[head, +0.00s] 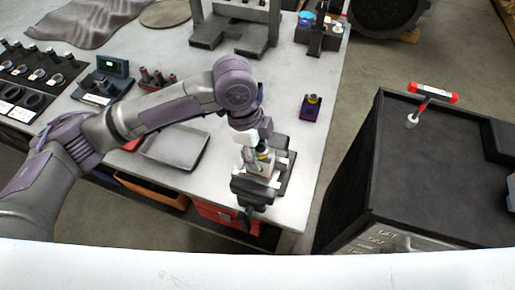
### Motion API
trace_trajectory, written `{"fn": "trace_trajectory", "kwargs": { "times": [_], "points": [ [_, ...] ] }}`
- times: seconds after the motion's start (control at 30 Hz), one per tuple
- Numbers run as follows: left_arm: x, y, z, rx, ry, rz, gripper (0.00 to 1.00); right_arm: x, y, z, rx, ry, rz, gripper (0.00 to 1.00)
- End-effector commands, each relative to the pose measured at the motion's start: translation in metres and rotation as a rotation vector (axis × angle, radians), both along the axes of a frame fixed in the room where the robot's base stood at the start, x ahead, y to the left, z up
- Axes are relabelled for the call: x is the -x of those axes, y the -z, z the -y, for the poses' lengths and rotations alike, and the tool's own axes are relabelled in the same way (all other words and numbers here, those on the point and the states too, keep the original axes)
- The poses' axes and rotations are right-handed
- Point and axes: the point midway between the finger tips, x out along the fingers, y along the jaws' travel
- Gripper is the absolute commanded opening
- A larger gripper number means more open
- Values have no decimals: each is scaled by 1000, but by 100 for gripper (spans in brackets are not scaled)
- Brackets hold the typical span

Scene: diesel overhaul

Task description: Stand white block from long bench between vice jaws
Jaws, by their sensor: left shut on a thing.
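The vice (248,190) is dark and stands near the front right corner of the long bench (305,160). My left gripper (258,157) points down directly over the vice. It is shut on the white block (262,171), a small pale piece that shows between the vice jaws. The gripper hides the block's upper part. I cannot tell whether the block touches the vice floor or either jaw. My right gripper is not in view.
A grey tray (176,160) lies left of the vice. A small dark holder with a yellow top (311,106) stands behind right. A black cabinet (405,165) with a red-ended tool (433,93) stands across a floor gap. A press-like stand (235,38) is at the back.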

Motion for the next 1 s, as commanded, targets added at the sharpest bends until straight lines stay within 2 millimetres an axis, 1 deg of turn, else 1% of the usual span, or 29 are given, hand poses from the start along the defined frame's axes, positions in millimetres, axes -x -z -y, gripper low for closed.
{"fn": "trace_trajectory", "kwargs": {
  "times": [0.37,0.8,1.0],
  "points": [
    [0,0,0,2,0,2,11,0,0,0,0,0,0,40],
    [-1,11,0,1,1,2,11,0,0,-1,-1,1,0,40],
    [-1,11,0,1,1,2,11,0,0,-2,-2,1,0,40]
  ]
}}
